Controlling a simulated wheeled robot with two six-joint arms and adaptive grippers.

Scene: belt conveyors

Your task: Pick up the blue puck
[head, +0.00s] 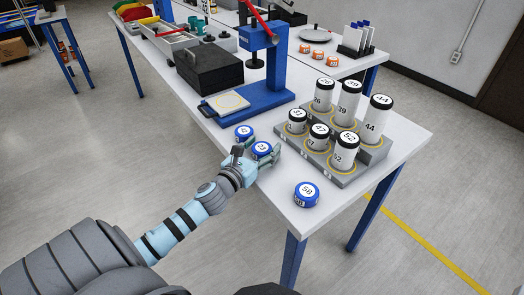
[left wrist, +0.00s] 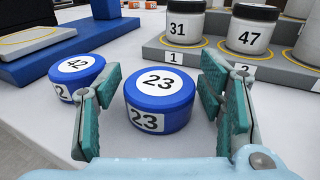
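A blue puck with a white top marked 23 (left wrist: 160,98) lies flat on the white table, between the fingers of my left gripper (left wrist: 163,90), with gaps on both sides. The gripper is open. In the head view puck 23 (head: 262,149) is at the table's near edge, partly covered by the left gripper (head: 264,154). A second blue puck, marked 42 (left wrist: 77,72), is just outside the left finger; it also shows in the head view (head: 244,132). A third blue puck, marked 58 (head: 306,194), lies alone nearer the table's corner. My right gripper is not seen.
A grey stepped rack (head: 347,180) holds several numbered white canisters to the right of the pucks. A blue press (head: 271,99) stands behind, with a black box (head: 209,70) beside it. The white table (head: 265,200) has bare room around puck 58.

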